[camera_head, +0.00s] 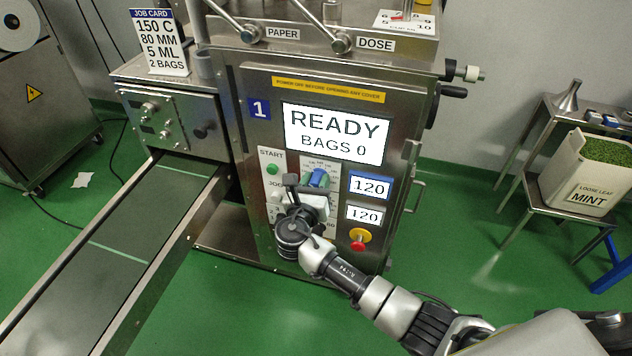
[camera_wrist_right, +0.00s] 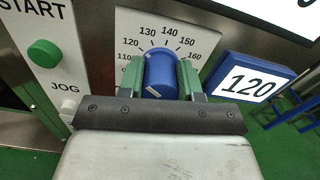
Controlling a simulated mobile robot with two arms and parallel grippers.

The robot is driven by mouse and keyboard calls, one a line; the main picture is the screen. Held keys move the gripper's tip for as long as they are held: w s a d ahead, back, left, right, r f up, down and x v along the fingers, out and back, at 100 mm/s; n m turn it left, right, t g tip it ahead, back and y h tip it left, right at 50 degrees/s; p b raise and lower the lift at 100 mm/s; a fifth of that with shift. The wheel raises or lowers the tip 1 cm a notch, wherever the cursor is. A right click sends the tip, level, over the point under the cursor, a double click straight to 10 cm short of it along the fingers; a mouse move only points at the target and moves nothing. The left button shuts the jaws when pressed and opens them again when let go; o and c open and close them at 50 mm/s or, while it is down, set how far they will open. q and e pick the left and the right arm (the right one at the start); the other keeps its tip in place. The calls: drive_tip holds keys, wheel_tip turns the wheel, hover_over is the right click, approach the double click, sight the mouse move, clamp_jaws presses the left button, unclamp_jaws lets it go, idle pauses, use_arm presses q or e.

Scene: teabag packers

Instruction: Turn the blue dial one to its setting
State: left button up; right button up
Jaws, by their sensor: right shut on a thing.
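The blue dial (camera_head: 319,177) is on the front panel of the packing machine. In the right wrist view the blue dial (camera_wrist_right: 161,75) stands between the two green fingers of my right gripper (camera_wrist_right: 160,85), one finger on each side. A printed scale (camera_wrist_right: 170,35) from about 110 to 160 curves around its top. The dial's white mark seems to point to the upper left, but its exact reading is unclear. The blue-framed readout (camera_head: 370,187) shows 120. The job card (camera_head: 161,42) reads 150 C, 80 MM, 5 ML, 2 BAGS. My left gripper is out of view.
The machine's screen (camera_head: 335,134) reads READY, BAGS 0. The green START button (camera_head: 272,170) is left of the dial; a grey-framed readout (camera_head: 364,214) and a red stop button (camera_head: 359,240) are to its lower right. A conveyor (camera_head: 110,240) runs at left.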

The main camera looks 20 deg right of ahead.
drive_tip(key=shift+f+m, duration=0.1)
drive_tip(key=shift+m, duration=1.1)
drive_tip(key=shift+m+b, duration=0.45)
drive_tip(key=shift+m, duration=0.45)
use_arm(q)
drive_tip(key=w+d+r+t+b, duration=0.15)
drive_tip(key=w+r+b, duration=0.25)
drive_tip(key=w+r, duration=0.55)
use_arm(e)
drive_tip(key=m, duration=0.7)
drive_tip(key=shift+s+f, duration=0.1)
drive_tip(key=shift+f, duration=0.1)
drive_tip(key=m+b, duration=0.2)
drive_tip(key=m, duration=0.3)
drive_tip(key=shift+d+b, duration=0.1)
drive_tip(key=shift+b, duration=0.3)
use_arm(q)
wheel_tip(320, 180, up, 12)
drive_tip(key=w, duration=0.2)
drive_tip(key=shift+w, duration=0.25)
use_arm(e)
drive_tip(key=shift+r, duration=0.1)
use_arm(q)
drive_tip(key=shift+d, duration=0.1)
use_arm(e)
drive_tip(key=o, duration=0.9)
drive_tip(key=shift+r, duration=0.1)
